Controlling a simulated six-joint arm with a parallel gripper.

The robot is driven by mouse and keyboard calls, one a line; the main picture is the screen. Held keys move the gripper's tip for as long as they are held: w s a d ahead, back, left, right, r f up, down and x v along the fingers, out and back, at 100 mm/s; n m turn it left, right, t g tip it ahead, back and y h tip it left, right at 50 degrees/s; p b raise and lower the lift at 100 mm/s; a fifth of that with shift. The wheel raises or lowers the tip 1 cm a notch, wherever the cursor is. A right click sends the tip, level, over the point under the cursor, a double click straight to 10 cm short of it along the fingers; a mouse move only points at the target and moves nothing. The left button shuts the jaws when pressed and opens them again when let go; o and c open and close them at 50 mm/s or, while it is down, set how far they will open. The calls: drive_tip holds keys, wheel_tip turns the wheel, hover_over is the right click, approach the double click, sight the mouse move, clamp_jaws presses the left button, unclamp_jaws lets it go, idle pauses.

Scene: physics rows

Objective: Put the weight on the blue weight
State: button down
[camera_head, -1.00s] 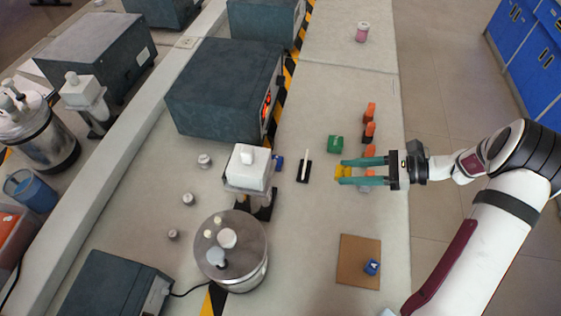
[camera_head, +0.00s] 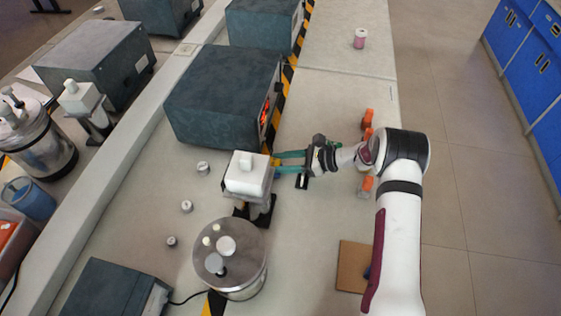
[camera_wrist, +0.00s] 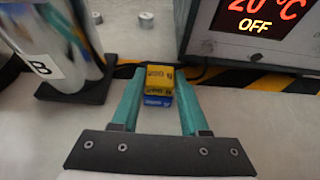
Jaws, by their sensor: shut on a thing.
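My gripper (camera_head: 275,161) reaches left over the bench beside the white-topped stand. It is shut on a yellow weight (camera_wrist: 158,75), which sits between the green fingertips in the wrist view. A blue weight (camera_wrist: 158,101) shows directly below the yellow one in the wrist view, lined up with it. I cannot tell whether the two touch. In the head view the blue weight is mostly hidden by the fingers.
The white-topped stand (camera_head: 248,174) is close to the fingertips, with a metal canister (camera_head: 230,262) in front. A dark instrument box (camera_head: 222,95) stands behind. A black block (camera_head: 302,182) lies under my wrist. Orange-capped bottles (camera_head: 367,184) stand to the right.

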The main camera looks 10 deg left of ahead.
drive_tip(key=shift+c, duration=2.1)
unclamp_jaws()
drive_tip(key=shift+f, duration=0.1)
